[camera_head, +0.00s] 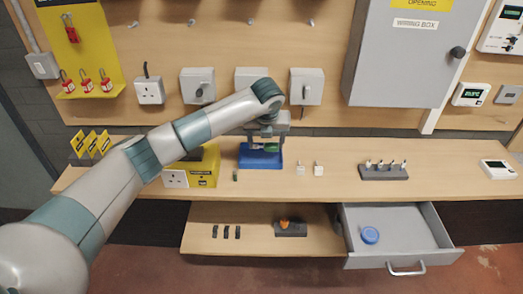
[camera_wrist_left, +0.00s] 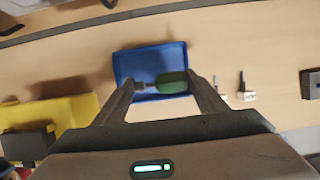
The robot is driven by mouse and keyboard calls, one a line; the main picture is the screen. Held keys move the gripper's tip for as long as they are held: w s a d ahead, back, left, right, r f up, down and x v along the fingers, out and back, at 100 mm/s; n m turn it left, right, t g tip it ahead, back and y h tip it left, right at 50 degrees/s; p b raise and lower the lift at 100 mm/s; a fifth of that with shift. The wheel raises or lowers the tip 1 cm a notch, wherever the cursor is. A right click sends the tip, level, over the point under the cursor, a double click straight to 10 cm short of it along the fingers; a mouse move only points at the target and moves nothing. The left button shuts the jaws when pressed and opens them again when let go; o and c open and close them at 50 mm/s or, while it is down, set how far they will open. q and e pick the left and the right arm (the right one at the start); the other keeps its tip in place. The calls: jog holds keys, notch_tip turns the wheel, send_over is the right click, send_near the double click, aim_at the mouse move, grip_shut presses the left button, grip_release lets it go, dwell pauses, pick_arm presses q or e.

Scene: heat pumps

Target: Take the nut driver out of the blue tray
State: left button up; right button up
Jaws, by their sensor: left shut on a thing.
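The blue tray (camera_head: 261,162) sits on the bench top near the middle in the head view; its rim shows in the left wrist view (camera_wrist_left: 150,48). The nut driver has a green handle (camera_wrist_left: 172,83) and a grey shaft, and lies crosswise between the fingers in the wrist view. In the head view its green handle (camera_head: 268,147) shows at the tray under the gripper. My left gripper (camera_head: 265,143) reaches down over the tray and is shut on the nut driver. I cannot tell whether the nut driver touches the tray floor. My right gripper is out of view.
A yellow box with a white socket (camera_head: 176,179) stands left of the tray. Two small white pieces (camera_head: 309,169) and a dark rack of tools (camera_head: 383,171) stand to the right. An open drawer (camera_head: 417,222) holds a blue round item (camera_head: 370,235). Wall boxes hang behind.

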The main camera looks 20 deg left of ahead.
pick_arm(q)
jog(key=s+d+r+b, duration=0.3)
jog(key=s+d+r, duration=0.2)
jog(key=d, duration=0.2)
jog(key=shift+s+d+r, duration=0.15)
jog(key=shift+d+r, duration=0.1)
jog(key=shift+r, duration=0.1)
